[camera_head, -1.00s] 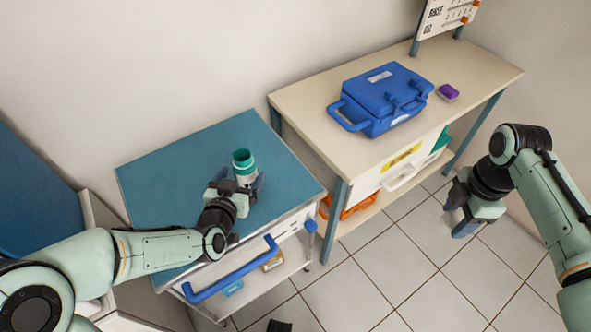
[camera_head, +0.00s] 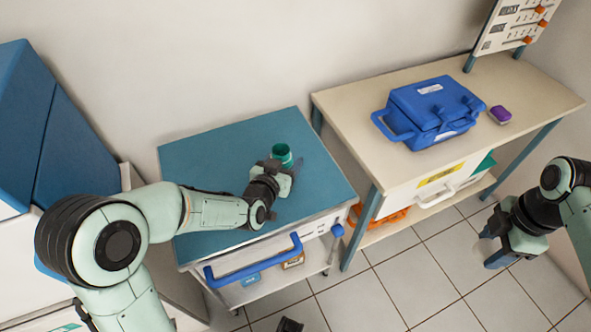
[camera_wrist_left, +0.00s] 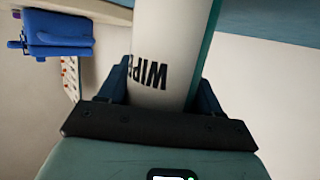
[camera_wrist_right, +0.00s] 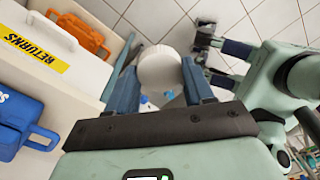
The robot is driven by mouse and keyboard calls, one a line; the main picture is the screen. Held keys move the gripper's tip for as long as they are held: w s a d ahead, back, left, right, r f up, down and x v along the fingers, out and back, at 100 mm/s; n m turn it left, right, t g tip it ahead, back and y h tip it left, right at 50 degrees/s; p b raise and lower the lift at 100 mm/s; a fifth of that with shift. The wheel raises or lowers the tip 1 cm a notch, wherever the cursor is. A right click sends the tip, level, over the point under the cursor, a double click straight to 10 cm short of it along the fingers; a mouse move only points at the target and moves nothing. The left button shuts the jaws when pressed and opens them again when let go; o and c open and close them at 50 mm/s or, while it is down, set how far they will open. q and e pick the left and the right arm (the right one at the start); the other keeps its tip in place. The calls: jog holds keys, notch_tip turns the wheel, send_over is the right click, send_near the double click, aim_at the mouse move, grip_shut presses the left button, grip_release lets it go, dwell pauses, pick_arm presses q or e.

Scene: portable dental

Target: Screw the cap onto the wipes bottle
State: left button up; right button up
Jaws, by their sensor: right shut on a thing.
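The wipes bottle (camera_head: 281,152) stands upright on the blue-topped trolley; its green, open-looking rim faces up. In the left wrist view, its white body with black "WIPE" lettering (camera_wrist_left: 158,60) fills the space between the fingers. My left gripper (camera_head: 285,172) is shut around the body, below the rim. My right gripper (camera_head: 491,247) is over the floor at the right, well apart from the bottle. In the right wrist view, it is shut on a round white cap (camera_wrist_right: 160,68). The cap is not visible in the head view.
The trolley top (camera_head: 215,160) is otherwise clear; a blue handle (camera_head: 253,263) runs along its front. A beige table (camera_head: 345,110) at the right carries a blue case (camera_head: 430,110) and a purple box (camera_head: 500,115). Tiled floor (camera_head: 425,265) lies in front.

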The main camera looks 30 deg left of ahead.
pick_arm(q)
jog(key=shift+c, duration=1)
jog(key=shift+r, duration=0.1)
